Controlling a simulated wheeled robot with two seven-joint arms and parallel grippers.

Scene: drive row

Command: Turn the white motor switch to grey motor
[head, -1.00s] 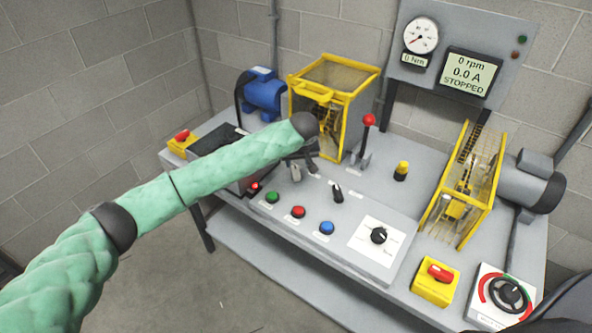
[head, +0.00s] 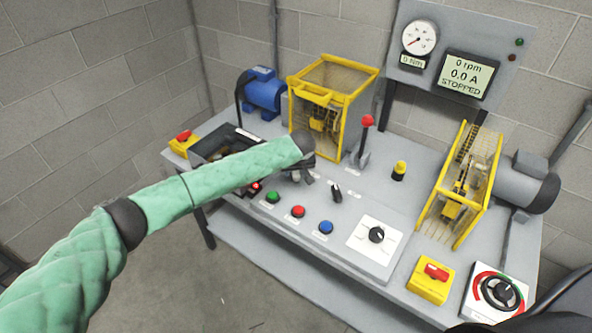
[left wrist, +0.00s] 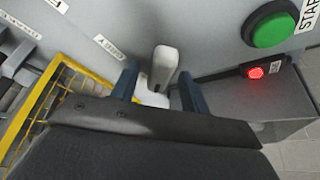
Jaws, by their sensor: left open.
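The white switch (left wrist: 163,66) is a pale upright handle on the grey panel in the left wrist view. My left gripper (left wrist: 158,88) is open, with one dark finger on each side of the handle and a small gap visible at each side. The lower part of the handle is partly hidden by the gripper body. In the head view my left gripper (head: 301,174) is low over the panel, left of the black switch, and hides most of the white switch. The grey motor (head: 527,184) is at the right; a blue motor (head: 264,92) stands at the back left.
A green button (head: 273,196), red button (head: 297,211) and blue button (head: 326,227) line the panel front. A black switch (head: 337,193) and a red-knobbed lever (head: 366,130) stand to the right. A yellow guard cage (head: 330,95) is just behind the gripper.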

